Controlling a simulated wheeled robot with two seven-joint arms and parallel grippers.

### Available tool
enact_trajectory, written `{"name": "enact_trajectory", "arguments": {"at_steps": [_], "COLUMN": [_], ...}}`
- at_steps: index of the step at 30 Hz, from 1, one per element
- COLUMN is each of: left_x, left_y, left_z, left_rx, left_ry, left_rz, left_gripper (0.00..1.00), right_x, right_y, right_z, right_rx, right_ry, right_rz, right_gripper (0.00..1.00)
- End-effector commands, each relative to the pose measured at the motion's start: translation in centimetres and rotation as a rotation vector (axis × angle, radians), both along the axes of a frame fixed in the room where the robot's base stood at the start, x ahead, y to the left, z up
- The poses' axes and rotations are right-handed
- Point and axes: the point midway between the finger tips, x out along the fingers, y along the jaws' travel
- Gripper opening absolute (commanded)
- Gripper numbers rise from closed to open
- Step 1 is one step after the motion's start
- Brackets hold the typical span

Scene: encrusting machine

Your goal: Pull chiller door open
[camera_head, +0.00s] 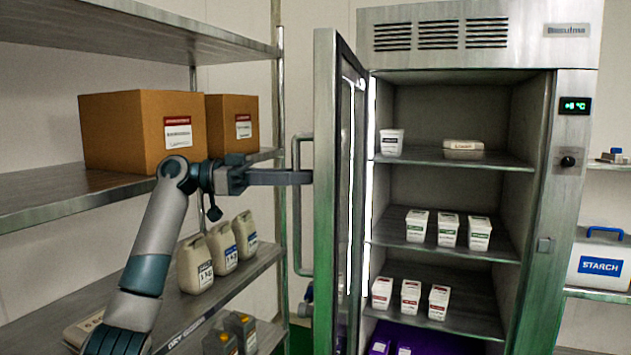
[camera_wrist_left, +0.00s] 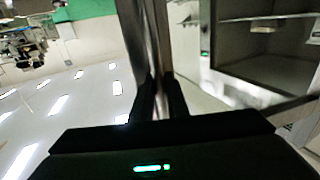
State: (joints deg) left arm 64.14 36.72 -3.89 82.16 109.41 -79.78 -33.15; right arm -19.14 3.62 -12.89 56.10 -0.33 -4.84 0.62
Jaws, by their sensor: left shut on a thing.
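The chiller (camera_head: 520,40) is a tall steel cabinet at the right of the head view. Its chiller door (camera_head: 325,215) stands wide open, swung out to the left and seen nearly edge-on. The door's long vertical handle (camera_head: 297,240) is on the side facing the shelving. My left gripper (camera_head: 305,177) reaches in from the left and is shut on the handle at about mid-height. In the left wrist view the two dark fingers (camera_wrist_left: 160,98) close around a grey upright bar. My right gripper is not in view.
Inside the chiller are shelves (camera_head: 450,160) with white tubs (camera_head: 448,230). Steel shelving (camera_head: 200,30) on the left carries cardboard boxes (camera_head: 140,130) and jugs (camera_head: 222,247) close to my left arm. A starch bin (camera_head: 600,262) stands at the far right.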

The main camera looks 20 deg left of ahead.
Motion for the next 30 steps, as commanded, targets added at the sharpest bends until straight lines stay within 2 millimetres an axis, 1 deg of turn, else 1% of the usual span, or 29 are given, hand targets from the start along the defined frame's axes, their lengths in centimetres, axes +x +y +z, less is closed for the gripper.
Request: {"name": "enact_trajectory", "arguments": {"at_steps": [9,10,12,23,27,30], "left_x": [0.0,0.0,0.0,0.0,0.0,0.0], "left_y": [0.1,0.1,0.1,0.0,0.1,0.0], "left_z": [-0.1,-0.1,-0.1,0.1,0.6,1.2], "left_rx": [0.002,0.002,0.002,0.001,0.000,0.000], "left_ry": [0.001,0.001,0.001,0.000,-0.001,-0.001], "left_rz": [0.000,0.000,0.000,0.001,0.001,0.001], "left_gripper": [0.00,0.19,0.33,0.33,0.33,0.33], "right_x": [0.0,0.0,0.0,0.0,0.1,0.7], "right_y": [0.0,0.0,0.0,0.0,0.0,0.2], "right_z": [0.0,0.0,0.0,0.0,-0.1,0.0], "right_rx": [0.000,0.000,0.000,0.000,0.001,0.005], "right_ry": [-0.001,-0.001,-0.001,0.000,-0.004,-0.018], "right_rz": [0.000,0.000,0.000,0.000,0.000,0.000], "right_gripper": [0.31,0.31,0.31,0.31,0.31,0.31]}}
